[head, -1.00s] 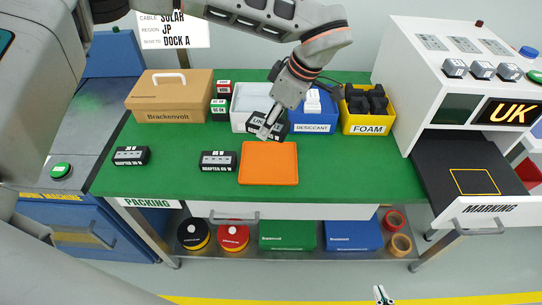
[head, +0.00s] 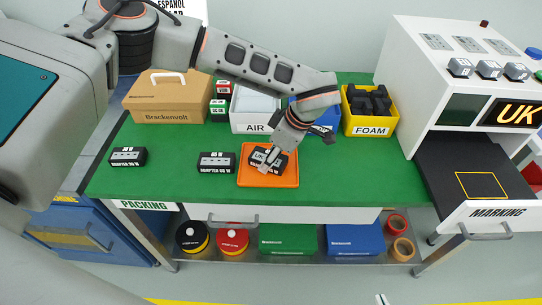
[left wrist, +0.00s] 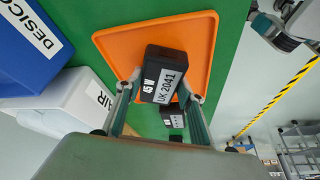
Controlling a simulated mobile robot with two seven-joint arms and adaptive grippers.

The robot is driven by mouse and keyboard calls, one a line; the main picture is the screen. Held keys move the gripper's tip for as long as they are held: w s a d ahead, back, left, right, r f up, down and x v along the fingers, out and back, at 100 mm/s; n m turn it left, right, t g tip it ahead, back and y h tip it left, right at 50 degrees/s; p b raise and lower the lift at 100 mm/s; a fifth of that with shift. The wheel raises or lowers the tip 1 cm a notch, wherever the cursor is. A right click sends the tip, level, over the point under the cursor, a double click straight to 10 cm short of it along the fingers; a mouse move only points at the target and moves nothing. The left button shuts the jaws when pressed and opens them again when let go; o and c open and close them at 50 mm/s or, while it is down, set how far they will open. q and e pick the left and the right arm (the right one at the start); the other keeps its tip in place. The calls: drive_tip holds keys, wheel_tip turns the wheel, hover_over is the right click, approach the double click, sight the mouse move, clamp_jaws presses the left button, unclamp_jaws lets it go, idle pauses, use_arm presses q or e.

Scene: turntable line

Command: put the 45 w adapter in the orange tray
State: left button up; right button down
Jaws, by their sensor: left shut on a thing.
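The 45 W adapter is a black block (left wrist: 165,75) with white "45 W" and "UK 2041" labels in the left wrist view. It also shows in the head view (head: 282,161). My left gripper (head: 270,163) is shut on it, with a finger on either side in the left wrist view (left wrist: 160,92). The orange tray (head: 268,181) lies on the green table, and the adapter is over its inside. I cannot tell whether the adapter touches the tray floor. My right gripper (head: 381,299) shows only a tip at the bottom edge of the head view.
Two other black adapters stand left of the tray, one close (head: 216,162) and one farther (head: 128,157). Behind are a cardboard box (head: 168,98), a white AIR bin (head: 255,110), a blue bin (head: 325,120) and a yellow FOAM bin (head: 369,124). Green table right of the tray is clear.

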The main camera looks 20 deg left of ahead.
use_arm(q)
drive_tip(key=o, duration=1.2)
drive_tip(key=shift+o, duration=0.2)
drive_tip(key=p+v, duration=0.1)
drive_tip(key=v, duration=1.1)
drive_tip(key=shift+s, duration=0.1)
